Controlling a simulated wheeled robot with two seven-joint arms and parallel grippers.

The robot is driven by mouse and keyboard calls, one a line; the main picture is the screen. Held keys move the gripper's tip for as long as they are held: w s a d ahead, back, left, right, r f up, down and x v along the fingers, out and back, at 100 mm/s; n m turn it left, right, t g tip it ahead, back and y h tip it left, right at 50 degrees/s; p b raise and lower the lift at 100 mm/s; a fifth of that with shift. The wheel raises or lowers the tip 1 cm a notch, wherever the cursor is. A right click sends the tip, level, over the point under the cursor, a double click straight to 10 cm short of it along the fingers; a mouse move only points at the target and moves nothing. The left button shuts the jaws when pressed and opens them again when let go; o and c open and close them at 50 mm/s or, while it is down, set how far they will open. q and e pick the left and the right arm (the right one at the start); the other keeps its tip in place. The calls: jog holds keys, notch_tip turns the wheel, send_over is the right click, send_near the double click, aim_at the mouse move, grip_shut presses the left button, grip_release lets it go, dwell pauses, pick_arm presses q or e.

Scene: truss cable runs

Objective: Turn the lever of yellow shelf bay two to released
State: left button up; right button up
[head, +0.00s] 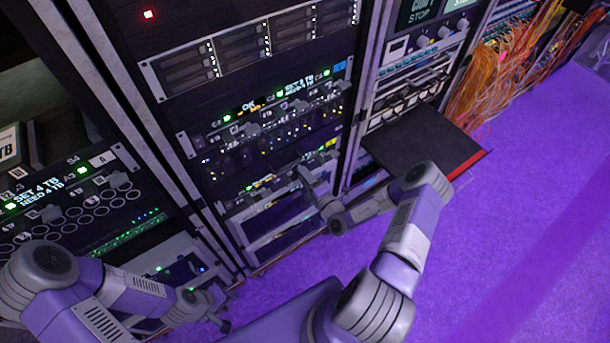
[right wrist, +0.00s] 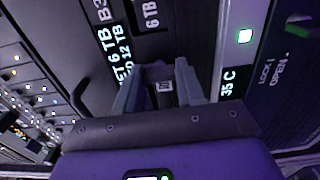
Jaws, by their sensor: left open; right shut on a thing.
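The yellow-tagged shelf (head: 331,143) is in the middle rack in the head view, below a blue-tagged shelf. My right gripper (head: 306,175) is at the front of this yellow shelf and hides part of it. In the right wrist view my right gripper (right wrist: 158,84) is shut on a small lever (right wrist: 165,88) on a dark front panel. The fingers hide most of the lever, and I cannot read its bay number or tell its exact angle. My left gripper (head: 222,312) is open and empty, low at the left, apart from the yellow shelf.
The blue-tagged shelf (head: 339,68) sits above. A lit display (right wrist: 122,60) is left of my right fingers, and a LOCK/OPEN marking (right wrist: 272,68) is at right. A dark tray (head: 420,143) juts out of the right rack near my right arm. The purple floor (head: 520,210) is clear.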

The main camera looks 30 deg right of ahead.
dwell(0.4)
jog(key=shift+m, duration=0.3)
jog(key=o, duration=1)
jog(key=shift+o, duration=0.2)
jog(key=s, duration=0.7)
jog(key=shift+s+d+p, duration=0.3)
jog(key=shift+p, duration=0.1)
